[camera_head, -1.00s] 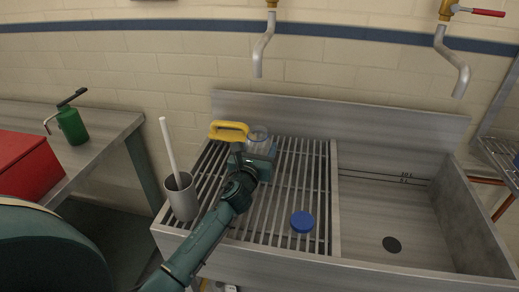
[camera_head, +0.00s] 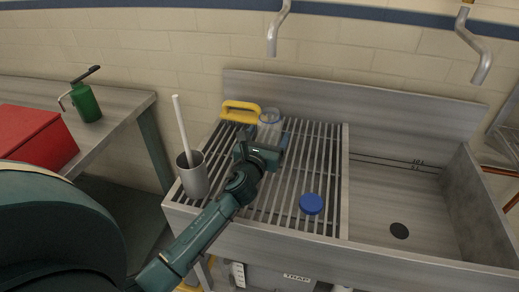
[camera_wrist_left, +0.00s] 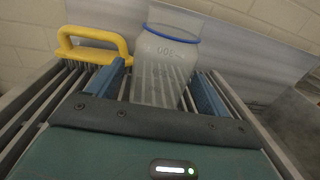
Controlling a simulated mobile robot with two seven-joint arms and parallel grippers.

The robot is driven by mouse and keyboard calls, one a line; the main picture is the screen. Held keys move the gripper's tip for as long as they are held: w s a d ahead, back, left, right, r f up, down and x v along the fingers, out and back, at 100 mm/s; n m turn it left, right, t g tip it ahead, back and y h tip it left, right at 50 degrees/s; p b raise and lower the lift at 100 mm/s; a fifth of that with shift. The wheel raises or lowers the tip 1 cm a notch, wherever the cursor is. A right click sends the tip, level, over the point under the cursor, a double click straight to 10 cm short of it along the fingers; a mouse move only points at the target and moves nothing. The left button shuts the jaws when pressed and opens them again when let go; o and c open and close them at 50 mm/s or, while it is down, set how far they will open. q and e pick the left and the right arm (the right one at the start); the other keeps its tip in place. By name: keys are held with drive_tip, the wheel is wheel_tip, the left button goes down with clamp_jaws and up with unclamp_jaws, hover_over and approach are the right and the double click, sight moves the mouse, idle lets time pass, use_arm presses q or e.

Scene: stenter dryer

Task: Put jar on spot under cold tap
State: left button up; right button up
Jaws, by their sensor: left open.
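A clear jar (camera_head: 269,117) stands upright on the slatted rack at the back left of the sink, beside a yellow-handled tool. In the left wrist view the jar (camera_wrist_left: 165,62) shows a blue ring and a "100" mark. My left gripper (camera_head: 268,137) is open in front of the jar; its blue fingers (camera_wrist_left: 157,88) lie left and right of the jar's lower part in the wrist view, with gaps visible. The left tap spout (camera_head: 277,30) hangs above the rack's back. The right spout (camera_head: 478,55) hangs over the basin. My right gripper is not in view.
The yellow-handled tool (camera_head: 240,111) lies close left of the jar. A grey cup (camera_head: 193,178) with a white-handled brush stands at the rack's left edge. A blue disc (camera_head: 311,204) lies on the rack's front right. The basin (camera_head: 385,200) is empty.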

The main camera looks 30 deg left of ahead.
use_arm(q)
drive_tip(key=s, duration=0.2)
drive_tip(key=s+d, duration=0.1)
drive_tip(key=s, duration=0.4)
drive_tip(key=shift+s+d, duration=0.2)
drive_tip(key=shift+s, duration=0.5)
